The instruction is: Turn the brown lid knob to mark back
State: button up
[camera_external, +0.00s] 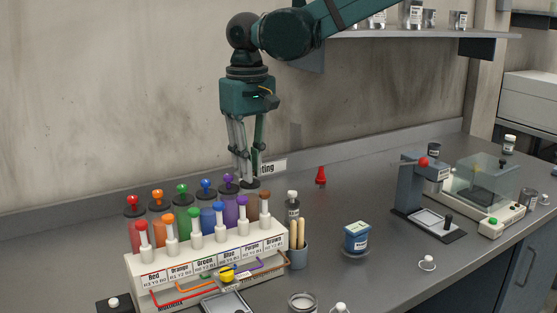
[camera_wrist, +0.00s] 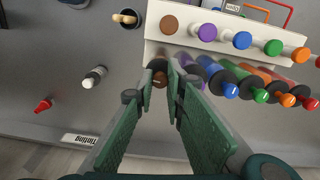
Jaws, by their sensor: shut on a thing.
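The brown lid knob (camera_wrist: 159,80) shows between my fingertips in the wrist view, at the end of the back row of lids. Its dark lid (camera_external: 251,184) shows under my gripper in the external view. My gripper (camera_external: 243,178) points down from above and is shut on the knob; its fingers also show in the wrist view (camera_wrist: 161,72). The fingers hide most of the knob, and I cannot read its pointer or the marks around it. The white paint dispenser (camera_external: 205,263) carries labels from Red to Brown.
Red, orange, green, blue and purple (camera_external: 228,179) lid knobs stand left of my gripper in the external view. Coloured plungers stand in front. A dark bottle (camera_external: 292,206), a cup of sticks (camera_external: 298,256) and a red cone (camera_external: 320,176) are to the right. The wall is close behind.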

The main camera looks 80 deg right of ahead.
jog(key=n, duration=0.5)
jog(key=shift+n+b, duration=0.3)
jog(key=shift+b, duration=0.1)
jog(key=n, duration=0.5)
jog(key=shift+b, duration=0.3)
jog(key=n, duration=0.8)
jog(key=shift+n, duration=0.4)
jog(key=o, duration=0.9)
jog(key=shift+r, duration=0.2)
notch_tip(320, 180, up, 12)
jog(key=shift+f, duration=0.15)
